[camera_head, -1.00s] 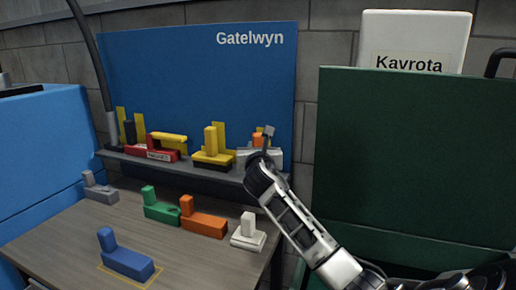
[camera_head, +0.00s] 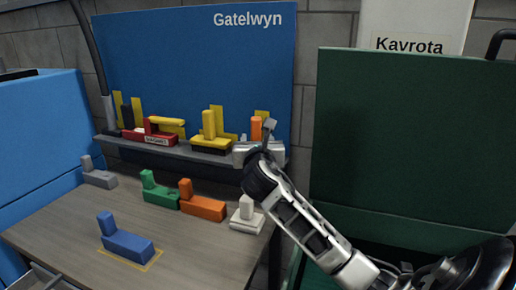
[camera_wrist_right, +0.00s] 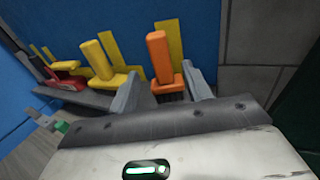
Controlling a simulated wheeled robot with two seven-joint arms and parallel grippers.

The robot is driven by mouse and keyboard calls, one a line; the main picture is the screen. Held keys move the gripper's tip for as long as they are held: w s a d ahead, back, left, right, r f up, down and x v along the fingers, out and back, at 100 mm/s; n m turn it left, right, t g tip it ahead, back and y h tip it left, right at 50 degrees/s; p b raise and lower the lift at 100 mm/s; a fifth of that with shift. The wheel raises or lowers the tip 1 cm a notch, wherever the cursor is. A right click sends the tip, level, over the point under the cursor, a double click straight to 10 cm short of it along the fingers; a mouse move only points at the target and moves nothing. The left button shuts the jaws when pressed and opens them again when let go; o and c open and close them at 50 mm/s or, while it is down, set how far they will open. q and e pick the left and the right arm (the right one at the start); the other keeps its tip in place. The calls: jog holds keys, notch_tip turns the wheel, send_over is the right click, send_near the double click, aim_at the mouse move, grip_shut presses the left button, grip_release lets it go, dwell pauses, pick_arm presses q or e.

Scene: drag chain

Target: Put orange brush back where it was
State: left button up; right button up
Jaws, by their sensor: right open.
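An orange brush (camera_head: 256,128) stands upright on the shelf, in front of a yellow marking on the blue panel. In the right wrist view the orange brush (camera_wrist_right: 160,58) shows its handle, wide base and dark bristles. My right gripper (camera_head: 262,140) is at the shelf's right end, open. In the wrist view its fingers (camera_wrist_right: 160,90) stand apart, one on each side of the brush base, with gaps visible. The brush's lower part is hidden by the gripper in the head view. My left gripper is out of view.
The shelf (camera_head: 180,152) also holds a yellow brush (camera_head: 210,135) and a red tool (camera_head: 150,135). On the table (camera_head: 75,225) are grey, green, orange, white and blue L-shaped pieces. A green case (camera_head: 400,150) stands at the right.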

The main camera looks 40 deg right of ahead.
aim_at(256, 120)
jog(key=v, duration=0.5)
jog(key=shift+w, duration=0.1)
dwell(0.4)
jog(key=x, duration=1.2)
jog(key=shift+d+f, duration=0.1)
jog(key=shift+d, duration=0.05)
notch_tip(256, 120, up, 3)
jog(key=shift+f, duration=0.15)
jog(key=shift+a+r, duration=0.3)
jog(key=shift+r, duration=0.3)
jog(key=shift+f, duration=0.1)
